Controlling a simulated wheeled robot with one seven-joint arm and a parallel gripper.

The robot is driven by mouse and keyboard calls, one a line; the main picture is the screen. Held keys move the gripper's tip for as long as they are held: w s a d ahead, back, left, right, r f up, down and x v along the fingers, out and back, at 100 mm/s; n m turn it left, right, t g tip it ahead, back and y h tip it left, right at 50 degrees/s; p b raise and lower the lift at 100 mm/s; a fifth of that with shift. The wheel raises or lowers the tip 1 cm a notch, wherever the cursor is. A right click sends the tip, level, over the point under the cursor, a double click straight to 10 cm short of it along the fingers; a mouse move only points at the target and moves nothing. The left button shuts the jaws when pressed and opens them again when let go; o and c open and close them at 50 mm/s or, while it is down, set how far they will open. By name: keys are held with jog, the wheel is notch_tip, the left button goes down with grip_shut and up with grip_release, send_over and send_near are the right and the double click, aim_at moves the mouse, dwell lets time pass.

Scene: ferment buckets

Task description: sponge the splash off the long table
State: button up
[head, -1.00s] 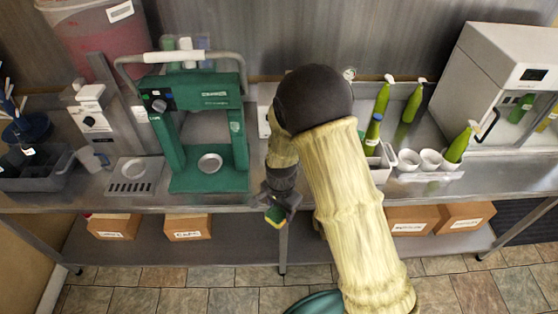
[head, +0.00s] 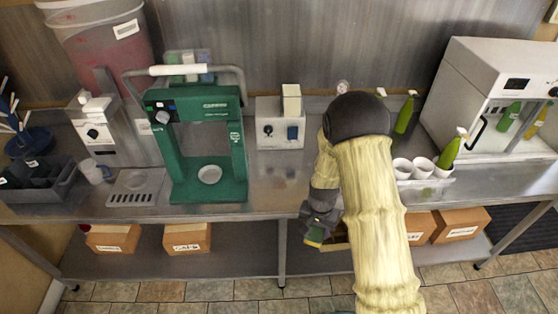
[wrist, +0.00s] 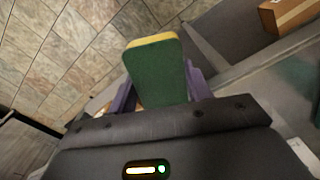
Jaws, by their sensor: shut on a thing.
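My gripper (head: 318,226) is shut on a sponge (head: 314,238), in front of the long table's front edge. In the wrist view the sponge (wrist: 155,68) shows a green face and a yellow edge between the purple fingers. The sponge is apart from the long table (head: 270,205), a steel top with a shelf below. A faint brownish patch (head: 284,171) shows on the tabletop right of the green press; I cannot tell whether it is the splash or a reflection. My arm hides part of the table to the right.
A green press (head: 242,160) stands left of the patch, and a grey box with a dial (head: 280,134) behind it. White cups (head: 402,168) and green bottles (head: 450,152) stand right of my arm. Cardboard boxes (head: 187,238) sit on the lower shelf.

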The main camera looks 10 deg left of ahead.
jog(key=d+f+n, duration=0.3)
jog(key=d, duration=0.7)
jog(key=shift+w+f, duration=0.4)
jog(key=shift+d, duration=0.1)
